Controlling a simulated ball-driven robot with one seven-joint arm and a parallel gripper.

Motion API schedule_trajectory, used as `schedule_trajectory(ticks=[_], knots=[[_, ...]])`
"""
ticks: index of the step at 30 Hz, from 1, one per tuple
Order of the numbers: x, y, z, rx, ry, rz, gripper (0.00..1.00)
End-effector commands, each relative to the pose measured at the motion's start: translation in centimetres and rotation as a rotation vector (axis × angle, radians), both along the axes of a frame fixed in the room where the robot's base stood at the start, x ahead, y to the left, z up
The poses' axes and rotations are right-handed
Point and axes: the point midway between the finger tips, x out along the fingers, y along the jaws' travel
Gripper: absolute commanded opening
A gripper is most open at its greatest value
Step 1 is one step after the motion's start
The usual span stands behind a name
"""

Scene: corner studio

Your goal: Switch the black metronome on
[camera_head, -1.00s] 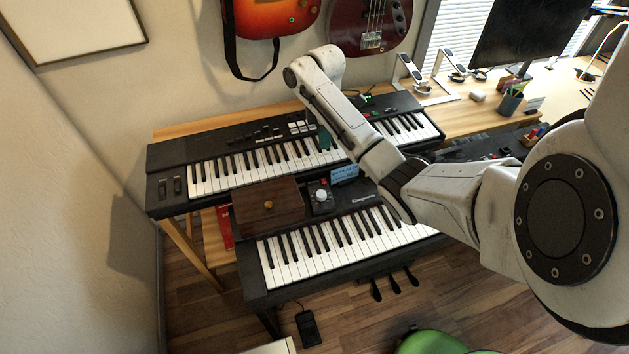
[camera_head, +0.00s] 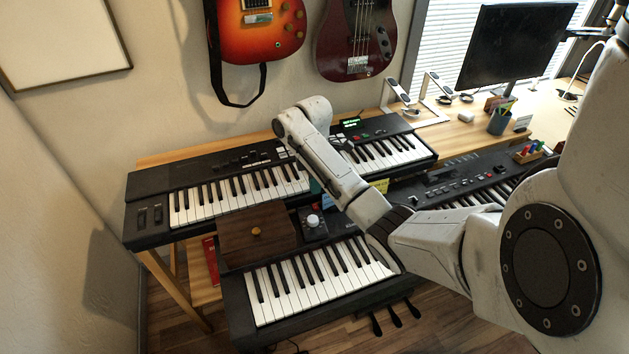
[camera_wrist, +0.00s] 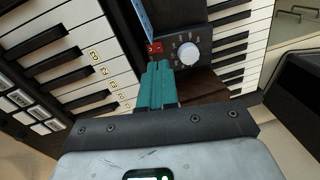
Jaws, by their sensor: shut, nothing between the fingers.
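The black metronome (camera_head: 313,229) stands on the lower keyboard, right of a brown wooden box; my arm partly covers it. In the wrist view the metronome (camera_wrist: 205,43) shows a white knob (camera_wrist: 188,53) with marks around it and a red switch (camera_wrist: 153,47) near its edge. The switch's position is too small to tell. My gripper (camera_wrist: 158,68) is shut and empty, its teal fingertips just short of the red switch; I cannot tell whether they touch. In the head view only a bit of the teal gripper (camera_head: 315,187) shows beside my arm, above the metronome.
The upper keyboard (camera_head: 240,190) lies behind, close to my gripper. The wooden box (camera_head: 255,234) sits left of the metronome on the lower keyboard (camera_head: 310,280). Another keyboard (camera_head: 465,182) is at right. Guitars (camera_head: 262,28) hang on the wall.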

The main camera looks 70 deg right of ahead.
Motion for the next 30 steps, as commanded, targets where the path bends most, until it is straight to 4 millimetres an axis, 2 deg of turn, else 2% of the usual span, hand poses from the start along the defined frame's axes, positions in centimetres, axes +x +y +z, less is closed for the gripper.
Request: schedule_trajectory(ticks=[6,12,30], knots=[[-0.4,0.4,-3.7,0.003,0.005,-0.001,0.00],[-0.5,0.6,-5.6,0.002,0.004,0.001,0.00],[-0.5,1.0,-6.5,-0.042,-0.033,0.002,0.00]])
